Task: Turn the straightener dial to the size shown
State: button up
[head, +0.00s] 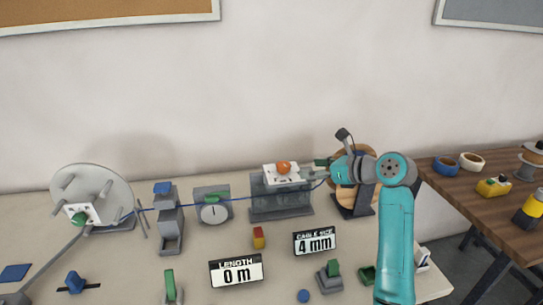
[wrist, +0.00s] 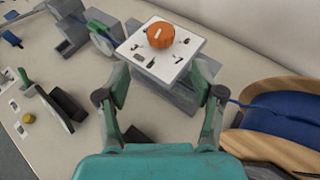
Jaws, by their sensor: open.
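The straightener dial is an orange knob (head: 284,167) on a white plate (head: 270,177) above a grey block (head: 268,207). In the wrist view the knob (wrist: 160,35) has a white line on top, and dark marks surround it on the plate (wrist: 145,62); I cannot read them surely. A sign (head: 315,242) reads "CABLE SIZE 4 mm". My gripper (head: 318,170) is at the right of the plate. In the wrist view my gripper (wrist: 163,80) is open, its fingers apart on either side of the plate's near part, with the knob beyond them, not between them.
A blue cable (head: 240,199) runs along the bench through the grey machines. A wooden spool of blue cable (wrist: 285,120) stands close to the right of my gripper. A "LENGTH 0 m" sign (head: 236,271) stands in front. A brown table (head: 480,205) is at the right.

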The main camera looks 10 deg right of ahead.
aim_at(286, 164)
jog(key=x, duration=0.7)
jog(key=r+x, duration=0.1)
jog(key=x, duration=0.3)
jog(key=shift+w+a+f, duration=0.15)
jog(key=shift+w, duration=0.25)
jog(key=c, duration=1.1)
jog(key=shift+c, duration=0.2)
jog(key=shift+n+g+y, duration=0.3)
jog(key=n+g+y, duration=0.3)
jog(key=n+g, duration=0.1)
jog(key=shift+n+g+y, duration=0.8)
jog(key=shift+n+g, duration=1.3)
jog(key=shift+g, duration=0.1)
jog(key=shift+n+g, duration=1.1)
jog(key=shift+g, duration=0.2)
